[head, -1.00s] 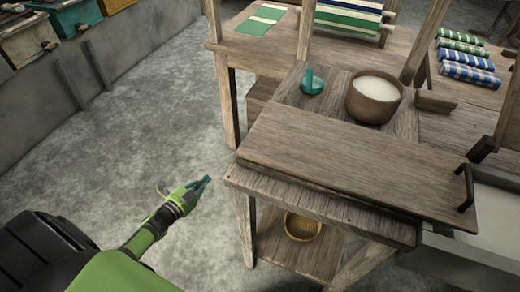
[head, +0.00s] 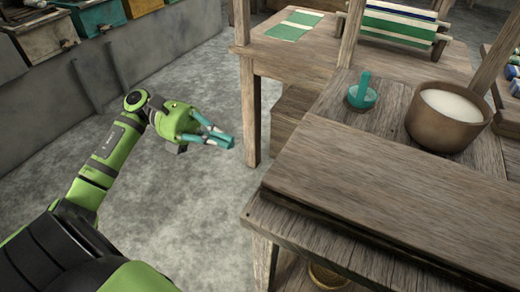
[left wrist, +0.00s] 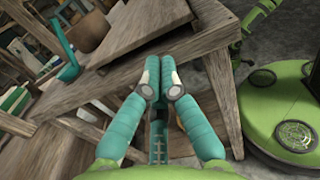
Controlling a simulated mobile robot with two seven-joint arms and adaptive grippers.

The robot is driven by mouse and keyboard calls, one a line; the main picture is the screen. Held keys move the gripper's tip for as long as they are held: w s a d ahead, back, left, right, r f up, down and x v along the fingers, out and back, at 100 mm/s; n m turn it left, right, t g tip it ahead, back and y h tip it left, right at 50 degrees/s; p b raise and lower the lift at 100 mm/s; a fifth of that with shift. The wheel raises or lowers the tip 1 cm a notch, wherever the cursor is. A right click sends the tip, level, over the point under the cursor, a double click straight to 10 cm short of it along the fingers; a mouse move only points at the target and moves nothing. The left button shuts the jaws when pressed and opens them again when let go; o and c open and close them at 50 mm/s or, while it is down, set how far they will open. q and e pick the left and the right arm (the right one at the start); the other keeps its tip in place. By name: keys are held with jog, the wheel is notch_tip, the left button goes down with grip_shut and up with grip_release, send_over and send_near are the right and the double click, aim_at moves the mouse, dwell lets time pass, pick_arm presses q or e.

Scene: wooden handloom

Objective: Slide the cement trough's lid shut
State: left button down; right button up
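The lid (head: 400,200) is a broad brown wooden board lying flat on the wooden bench at the right of the head view. Its right end, with the handle, is outside the frame, and the cement trough is not in view. My left gripper (head: 228,142) is in the air over the floor, left of the bench and apart from the lid. Its teal fingers are together and empty; they also show in the left wrist view (left wrist: 157,85), below the bench's edge. My right gripper is not in view.
A brown bowl of white contents (head: 447,116) and a teal scoop-like cup (head: 362,92) stand on the bench behind the lid. A wooden post (head: 356,30) rises behind them. Open concrete floor (head: 205,215) lies left of the bench.

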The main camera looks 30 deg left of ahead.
aim_at(284, 164)
pick_arm(q)
jog(key=d+p, duration=0.1)
jog(key=d, duration=0.7)
jog(key=shift+w, duration=0.3)
jog(key=shift+d, duration=0.15)
jog(key=d, duration=0.4)
jog(key=shift+w+d, duration=0.15)
jog(key=shift+d, duration=0.25)
jog(key=shift+b, duration=0.3)
